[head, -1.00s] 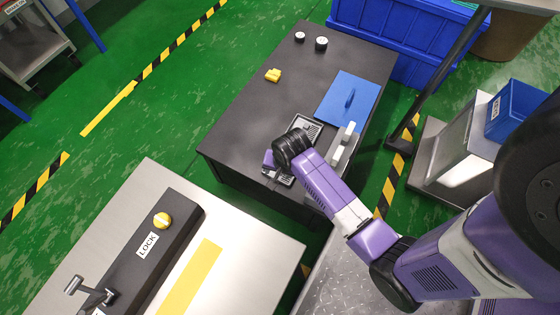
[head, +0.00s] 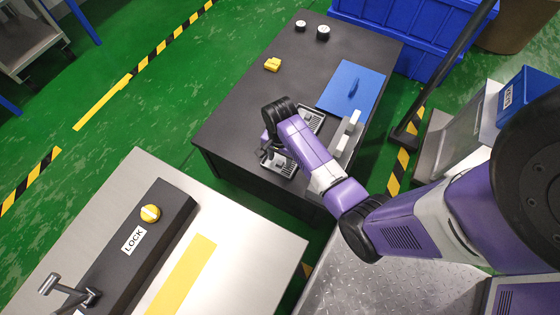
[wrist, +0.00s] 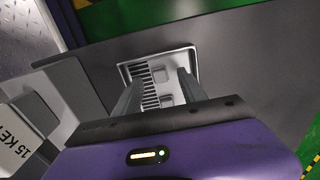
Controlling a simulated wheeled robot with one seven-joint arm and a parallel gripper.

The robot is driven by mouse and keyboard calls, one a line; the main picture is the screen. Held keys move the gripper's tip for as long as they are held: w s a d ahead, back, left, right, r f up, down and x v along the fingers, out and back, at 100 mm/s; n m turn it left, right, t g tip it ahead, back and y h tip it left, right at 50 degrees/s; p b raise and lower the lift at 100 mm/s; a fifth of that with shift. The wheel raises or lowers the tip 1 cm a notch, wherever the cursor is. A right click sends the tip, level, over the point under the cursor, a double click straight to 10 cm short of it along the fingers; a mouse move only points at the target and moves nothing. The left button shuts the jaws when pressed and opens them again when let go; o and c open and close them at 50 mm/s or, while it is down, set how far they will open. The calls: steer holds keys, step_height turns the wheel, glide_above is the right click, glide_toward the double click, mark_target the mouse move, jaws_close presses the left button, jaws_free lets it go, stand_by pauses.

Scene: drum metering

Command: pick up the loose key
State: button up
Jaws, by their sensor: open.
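My gripper (head: 268,154) is open over the near end of the dark table, above a shallow grey tray (head: 288,170). In the wrist view, my gripper's (wrist: 160,80) two fingers reach over the tray (wrist: 127,68), which has a slotted grille. Two small grey raised pieces (wrist: 163,98) show in the tray between the fingers; I cannot tell whether either is the loose key. Nothing is visibly held. My arm hides part of the tray in the head view.
A white block (head: 346,135) with a label partly reading "15 KE" in the wrist view stands beside the tray. A blue plate (head: 335,98), a yellow piece (head: 272,64) and two round white-topped items lie farther back. A LOCK console (head: 150,240) stands at lower left.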

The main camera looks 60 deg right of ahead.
steer(key=shift+f, duration=0.7)
steer(key=shift+c, duration=0.2)
jaws_close()
